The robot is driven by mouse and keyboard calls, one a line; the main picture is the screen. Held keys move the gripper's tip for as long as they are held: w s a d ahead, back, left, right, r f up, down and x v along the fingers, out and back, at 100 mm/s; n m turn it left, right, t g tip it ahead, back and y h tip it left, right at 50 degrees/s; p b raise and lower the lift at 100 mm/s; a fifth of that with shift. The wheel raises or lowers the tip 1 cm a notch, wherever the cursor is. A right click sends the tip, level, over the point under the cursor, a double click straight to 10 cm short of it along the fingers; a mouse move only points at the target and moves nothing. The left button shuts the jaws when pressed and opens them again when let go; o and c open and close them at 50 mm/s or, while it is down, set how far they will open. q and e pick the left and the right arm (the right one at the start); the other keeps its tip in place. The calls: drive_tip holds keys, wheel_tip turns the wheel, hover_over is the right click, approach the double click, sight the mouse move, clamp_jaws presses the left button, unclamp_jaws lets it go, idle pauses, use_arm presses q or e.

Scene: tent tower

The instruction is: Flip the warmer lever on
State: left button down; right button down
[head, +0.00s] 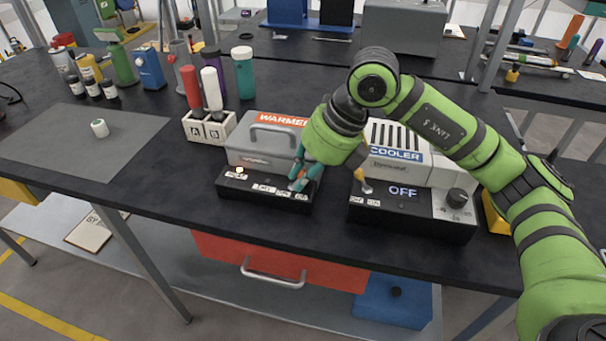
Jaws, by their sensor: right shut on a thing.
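The warmer (255,150) is a grey box with a handle on its lid and an orange WARMER label. Its black front panel (232,185) carries a small pale knob or lamp at the left and white labels. My right gripper (303,181) reaches down to the right end of this panel. Its teal fingers are shut at the spot of the warmer lever, which they mostly hide, so I cannot tell the lever's position. The left gripper is not in view.
The cooler (405,172) stands just right of the warmer, with its own lever (362,182), an OFF display and a dial. A rack (206,130) with A and B labels holds tubes left of the warmer. Bottles stand behind. A grey mat (60,145) bears a small white-green piece.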

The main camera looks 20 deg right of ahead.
drive_tip(key=c, duration=1.2)
unclamp_jaws()
drive_tip(key=v, duration=1.2)
drive_tip(key=shift+s+d, duration=0.1)
